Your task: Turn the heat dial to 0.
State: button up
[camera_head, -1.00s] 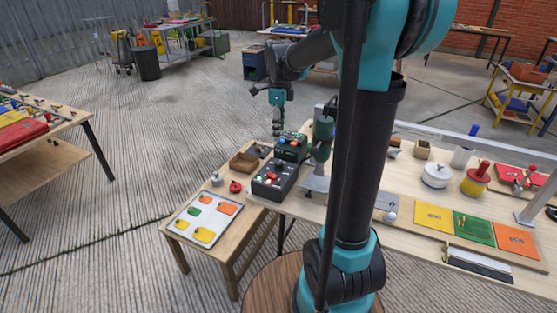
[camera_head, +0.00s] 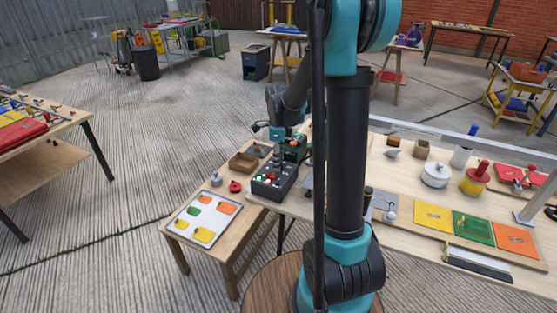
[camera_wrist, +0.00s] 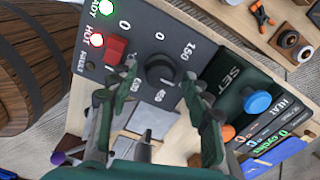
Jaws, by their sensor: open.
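A dark control box (camera_head: 268,186) stands on the small side table in the head view. In the wrist view its panel (camera_wrist: 145,45) has a black round dial (camera_wrist: 160,70) ringed by numbers including 0 and 150. A red switch (camera_wrist: 115,47) and two lit lamps marked HOT and, partly cut off, READY are left of it. My gripper (camera_wrist: 170,92) is open above the panel. Its two fingers appear either side of the dial, with no clear contact. Which number the dial points to is hard to tell. In the head view my gripper (camera_head: 277,158) is low over the box.
A green-topped box (camera_wrist: 235,88) marked SET, with a blue knob (camera_wrist: 257,102), stands close beside the control box. The word HEAT shows near it. A wooden tray (camera_head: 243,163), a red object (camera_head: 235,187) and a colour-patch board (camera_head: 202,220) share the side table.

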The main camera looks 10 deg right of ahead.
jog(key=shift+c, duration=0.6)
grip_shut()
